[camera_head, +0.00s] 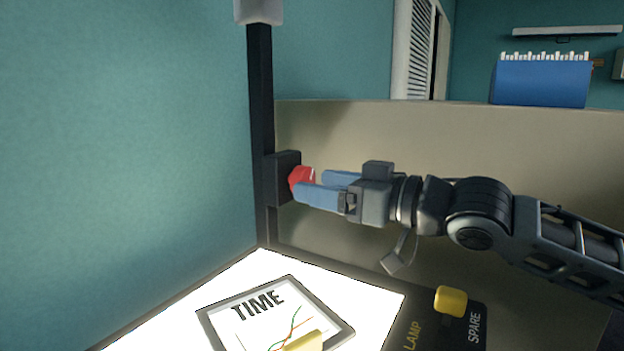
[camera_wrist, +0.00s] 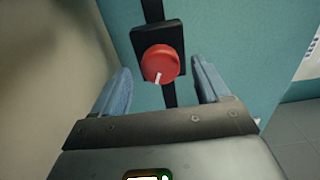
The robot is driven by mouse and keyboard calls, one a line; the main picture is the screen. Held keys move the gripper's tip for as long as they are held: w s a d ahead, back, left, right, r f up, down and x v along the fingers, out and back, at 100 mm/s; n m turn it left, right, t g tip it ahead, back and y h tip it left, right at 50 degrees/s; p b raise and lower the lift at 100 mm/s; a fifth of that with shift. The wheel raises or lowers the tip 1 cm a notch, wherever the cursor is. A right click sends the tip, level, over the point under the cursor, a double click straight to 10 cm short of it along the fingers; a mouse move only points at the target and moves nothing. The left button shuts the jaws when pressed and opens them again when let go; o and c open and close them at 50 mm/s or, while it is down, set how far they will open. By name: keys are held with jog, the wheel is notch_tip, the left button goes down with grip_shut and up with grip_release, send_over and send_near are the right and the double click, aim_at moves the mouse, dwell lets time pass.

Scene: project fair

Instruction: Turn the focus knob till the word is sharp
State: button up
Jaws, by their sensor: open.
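The red focus knob (camera_head: 299,178) sits on a dark block on the upright black post (camera_head: 260,130). In the wrist view the knob (camera_wrist: 160,64) is round with a white pointer mark directed down and slightly left. My gripper (camera_head: 312,188) is open, with its blue fingers pointing at the knob. In the wrist view the fingers lie to the left and right of the knob with gaps on both sides. The projected word is not in view.
A yellow knob (camera_head: 450,300) stands on the dark panel by the labels LAMP and SPARE. A yellow piece (camera_head: 305,342) lies on the framed sheet. A blue box (camera_head: 542,83) stands at the back right. A beige partition (camera_head: 450,145) runs behind my arm.

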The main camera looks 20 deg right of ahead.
jog(key=shift+x, duration=1.3)
jog(key=shift+c, duration=0.3)
jog(key=c, duration=1)
jog(key=shift+o, duration=0.2)
jog(key=m+b, duration=0.1)
jog(key=m, duration=0.4)
jog(key=shift+s+m, duration=0.1)
jog(key=shift+m, duration=0.2)
jog(key=o, duration=1)
